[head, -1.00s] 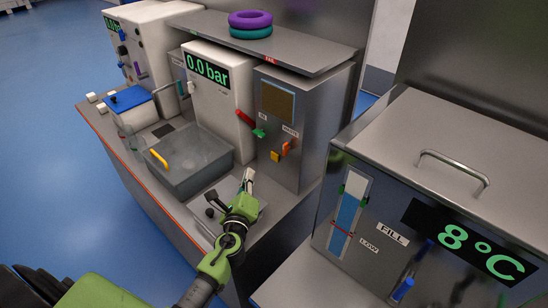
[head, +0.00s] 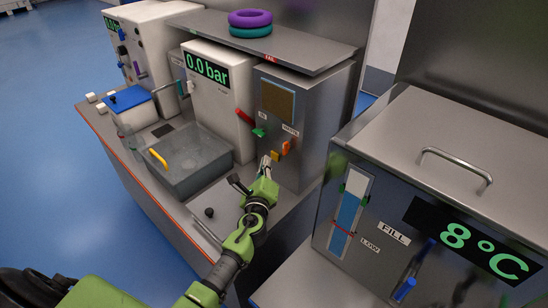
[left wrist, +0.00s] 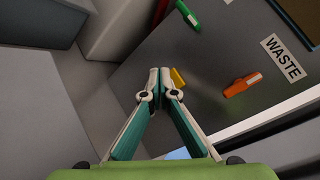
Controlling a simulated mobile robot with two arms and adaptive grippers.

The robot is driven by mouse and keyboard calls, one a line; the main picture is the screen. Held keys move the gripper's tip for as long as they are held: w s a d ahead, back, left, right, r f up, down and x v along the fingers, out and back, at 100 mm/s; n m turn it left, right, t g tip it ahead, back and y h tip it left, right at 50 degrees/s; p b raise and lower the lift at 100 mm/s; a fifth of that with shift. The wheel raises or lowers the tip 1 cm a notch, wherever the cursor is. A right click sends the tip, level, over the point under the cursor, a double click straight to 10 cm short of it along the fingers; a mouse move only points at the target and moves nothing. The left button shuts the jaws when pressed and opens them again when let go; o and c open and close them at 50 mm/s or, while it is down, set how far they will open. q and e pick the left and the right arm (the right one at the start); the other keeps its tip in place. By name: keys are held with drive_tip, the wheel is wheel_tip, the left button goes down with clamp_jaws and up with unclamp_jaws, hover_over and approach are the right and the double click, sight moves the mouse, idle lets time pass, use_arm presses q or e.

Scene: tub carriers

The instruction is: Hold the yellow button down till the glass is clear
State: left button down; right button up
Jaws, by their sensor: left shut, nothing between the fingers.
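The yellow button (head: 275,156) is on the front of a grey metal cabinet (head: 312,130), low and left of the orange lever. The glass (head: 277,100) is a framed window above it and looks murky brown. My left gripper (head: 266,161) is shut and empty, its tips close to the button. In the left wrist view the yellow button (left wrist: 178,77) shows just right of the shut fingertips (left wrist: 165,78), partly hidden by them. I cannot tell whether they touch it. My right gripper is not in view.
A clear tub (head: 190,170) with a yellow handle stands left on the bench. A shelf (head: 270,45) with two rings overhangs the cabinet.

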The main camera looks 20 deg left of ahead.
use_arm(q)
drive_tip(key=shift+w, duration=0.1)
idle(1.1)
drive_tip(key=shift+w+d, duration=0.15)
drive_tip(key=shift+w, duration=0.15)
drive_tip(key=shift+w+d+r+b, duration=0.1)
drive_tip(key=shift+w+d+b, duration=0.05)
drive_tip(key=shift+w+b, duration=0.25)
idle(2.1)
drive_tip(key=shift+s, duration=0.1)
drive_tip(key=shift+s+a, duration=0.3)
drive_tip(key=shift+s, duration=0.4)
drive_tip(key=shift+s, duration=0.1)
drive_tip(key=s, duration=0.1)
drive_tip(key=s+a, duration=0.1)
drive_tip(key=s, duration=0.1)
drive_tip(key=s+p, duration=0.1)
drive_tip(key=shift+s+a, duration=0.3)
drive_tip(key=shift+a, duration=0.05)
drive_tip(key=shift+f, duration=0.2)
